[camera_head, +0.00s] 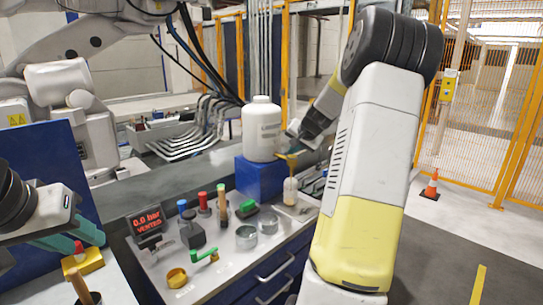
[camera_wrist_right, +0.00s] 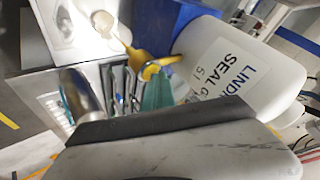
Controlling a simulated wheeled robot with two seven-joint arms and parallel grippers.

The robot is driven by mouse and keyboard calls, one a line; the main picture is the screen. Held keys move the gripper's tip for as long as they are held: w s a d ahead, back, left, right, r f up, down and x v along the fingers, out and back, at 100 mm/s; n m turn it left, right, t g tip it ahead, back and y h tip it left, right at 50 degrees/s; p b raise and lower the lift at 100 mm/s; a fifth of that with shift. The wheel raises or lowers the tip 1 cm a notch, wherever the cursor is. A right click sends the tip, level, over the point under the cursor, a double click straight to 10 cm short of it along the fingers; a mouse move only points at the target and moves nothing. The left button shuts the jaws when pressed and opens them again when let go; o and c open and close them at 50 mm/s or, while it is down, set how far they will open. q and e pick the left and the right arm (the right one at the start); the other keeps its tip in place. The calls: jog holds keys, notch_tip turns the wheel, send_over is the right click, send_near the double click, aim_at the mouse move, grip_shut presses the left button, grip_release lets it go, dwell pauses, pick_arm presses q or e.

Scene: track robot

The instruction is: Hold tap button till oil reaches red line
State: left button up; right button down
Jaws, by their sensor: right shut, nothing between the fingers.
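A white oil jug (camera_head: 262,128) with a black-lettered label stands on a blue block (camera_head: 258,180); the jug also shows in the right wrist view (camera_wrist_right: 235,65). Its yellow tap (camera_wrist_right: 143,62) points toward a small whitish cup (camera_head: 290,190), which also shows in the right wrist view (camera_wrist_right: 103,20). A thin yellow-brown streak runs from tap to cup. My right gripper (camera_head: 303,148) is shut and empty, its teal fingertip at or against the tap; contact is unclear. The red line and oil level are not discernible. My left gripper (camera_head: 80,238) hangs at the left; its opening is unclear.
The workbench holds a pressure display (camera_head: 147,220) reading 0.0 bar, coloured-handled tools, metal cups (camera_head: 246,237), a green-handled yellow fitting (camera_head: 204,257) and a brass ring (camera_head: 177,278). A red-knobbed yellow block (camera_head: 82,263) sits near my left gripper. An orange cone (camera_head: 431,186) stands right.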

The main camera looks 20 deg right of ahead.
aim_at(293, 157)
dwell(0.6)
jog(key=shift+r, duration=0.8)
jog(key=shift+r, duration=0.15)
jog(key=shift+r, duration=2.4)
